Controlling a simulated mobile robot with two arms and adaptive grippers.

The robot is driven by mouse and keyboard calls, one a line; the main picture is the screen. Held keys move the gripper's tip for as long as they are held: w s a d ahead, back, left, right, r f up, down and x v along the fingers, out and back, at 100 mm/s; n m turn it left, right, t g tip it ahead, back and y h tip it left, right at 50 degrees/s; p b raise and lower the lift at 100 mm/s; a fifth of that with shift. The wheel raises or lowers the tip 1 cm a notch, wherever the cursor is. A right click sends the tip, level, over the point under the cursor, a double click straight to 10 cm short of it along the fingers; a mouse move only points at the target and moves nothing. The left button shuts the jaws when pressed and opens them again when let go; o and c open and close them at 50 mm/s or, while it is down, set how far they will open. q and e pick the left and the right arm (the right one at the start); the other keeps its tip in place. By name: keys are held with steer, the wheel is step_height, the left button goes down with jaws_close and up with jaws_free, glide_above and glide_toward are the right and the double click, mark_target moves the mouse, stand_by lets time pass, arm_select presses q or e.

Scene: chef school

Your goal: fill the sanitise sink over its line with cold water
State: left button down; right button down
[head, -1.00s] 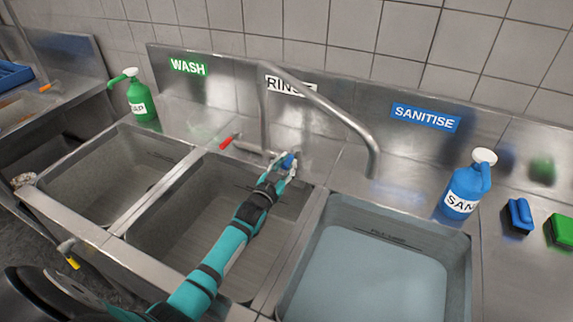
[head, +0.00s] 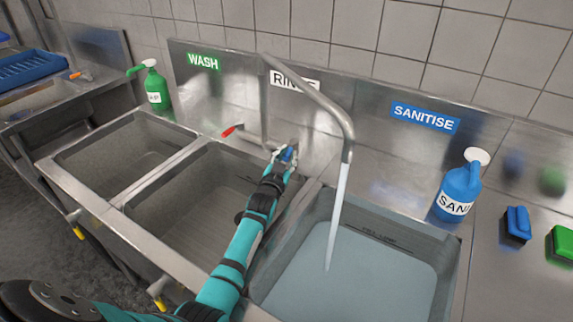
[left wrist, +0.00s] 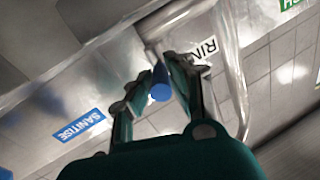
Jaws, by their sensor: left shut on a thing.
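The sanitise sink (head: 452,255) is at the lower right in the head view, under the blue SANITISE sign (head: 425,117). Water (head: 345,275) covers its bottom, and the dark fill line mark (head: 385,238) shows on the back wall above the water surface. The tap spout (head: 325,103) reaches over this sink and a water stream (head: 338,215) runs from it. My left gripper (head: 285,154) is shut on the blue tap handle (head: 288,152) behind the rinse sink; the blue handle also shows between the fingers in the left wrist view (left wrist: 160,90). My right gripper is out of view.
The red tap handle (head: 230,131) is left of the spout base. The rinse sink (head: 190,205) and wash sink (head: 120,155) look empty. A green soap bottle (head: 155,88), a blue sanitiser bottle (head: 459,190) and blue (head: 517,224) and green (head: 563,242) brushes stand on the counter.

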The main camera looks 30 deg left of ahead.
mark_target(289, 155)
arm_select(q)
steer(key=shift+w+d+r+n+y, duration=0.2)
steer(key=shift+d+n+y, duration=0.15)
steer(key=shift+y, duration=0.45)
steer(key=shift+n, duration=0.25)
steer(key=c, duration=1.4)
jaws_free()
steer(key=shift+f, duration=0.1)
steer(key=shift+c, duration=0.2)
steer(key=shift+o, duration=1.1)
steer(key=shift+d, duration=0.1)
steer(key=shift+s, duration=0.15)
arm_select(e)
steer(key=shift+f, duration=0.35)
arm_select(q)
step_height(289, 155, up, 10)
steer(key=shift+r, duration=0.1)
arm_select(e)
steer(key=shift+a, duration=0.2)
